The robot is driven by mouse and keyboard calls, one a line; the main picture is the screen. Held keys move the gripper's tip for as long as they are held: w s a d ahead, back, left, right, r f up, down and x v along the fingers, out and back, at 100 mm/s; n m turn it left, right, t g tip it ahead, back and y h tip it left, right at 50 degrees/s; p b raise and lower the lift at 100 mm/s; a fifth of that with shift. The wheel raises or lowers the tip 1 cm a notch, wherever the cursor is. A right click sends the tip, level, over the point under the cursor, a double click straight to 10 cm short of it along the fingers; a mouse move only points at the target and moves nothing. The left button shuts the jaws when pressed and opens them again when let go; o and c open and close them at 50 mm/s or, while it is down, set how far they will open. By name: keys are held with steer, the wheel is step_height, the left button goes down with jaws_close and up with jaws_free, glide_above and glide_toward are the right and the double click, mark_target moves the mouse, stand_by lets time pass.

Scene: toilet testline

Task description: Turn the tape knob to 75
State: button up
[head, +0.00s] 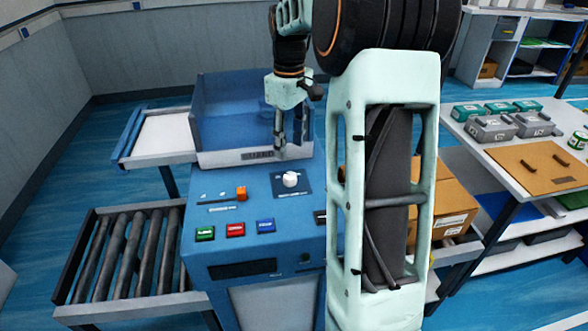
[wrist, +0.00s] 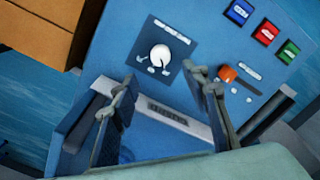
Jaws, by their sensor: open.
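The tape knob is a white round knob (head: 290,179) on a dark square plate, on the sloped top of the blue machine (head: 262,205). In the wrist view the white knob (wrist: 160,53) sits on its dark plate, beyond the fingertips and between their lines. The scale marks are too small to read. My gripper (head: 291,150) is open and empty, with its fingers pointing down above the panel, behind the knob in the head view. In the wrist view the two fingers of my gripper (wrist: 166,80) are spread apart. They appear apart from the knob.
Near the knob are an orange switch (head: 241,193) and green (head: 205,233), red (head: 235,229) and blue (head: 266,225) buttons. A roller conveyor (head: 130,255) stands left. Cardboard boxes (head: 455,205) and a table with grey cases (head: 490,130) are right.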

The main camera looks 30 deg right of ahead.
mark_target(290, 175)
step_height(290, 175, down, 10)
steer(key=shift+r, duration=0.1)
stand_by(0.4)
jaws_close()
